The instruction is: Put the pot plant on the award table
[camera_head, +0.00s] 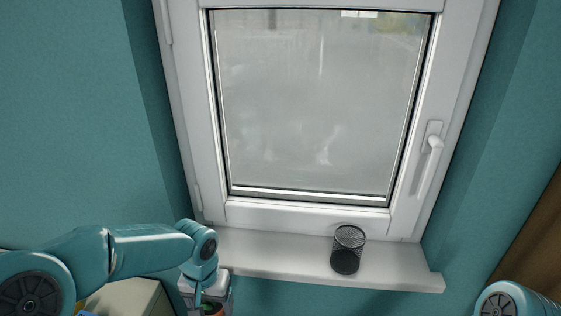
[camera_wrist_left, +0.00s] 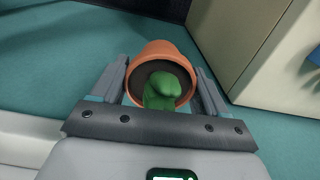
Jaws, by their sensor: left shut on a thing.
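The pot plant (camera_wrist_left: 158,62) is a terracotta pot with dark soil and a green plant. In the left wrist view it sits between the two fingers of my left gripper (camera_wrist_left: 163,88), which is shut on it. In the head view the left gripper (camera_head: 209,304) is at the bottom edge, below the window sill's left end, and only a bit of the pot (camera_head: 212,309) shows there. My right arm (camera_head: 510,300) shows only at the bottom right corner, and its gripper is out of view. I see no award table in either view.
A white window sill (camera_head: 290,262) runs below a closed window (camera_head: 315,105). A black mesh pen cup (camera_head: 347,250) stands on the sill. A pale box-like piece (camera_head: 130,298) is at the bottom left, and its side shows in the left wrist view. Something brown (camera_head: 535,245) is at the right.

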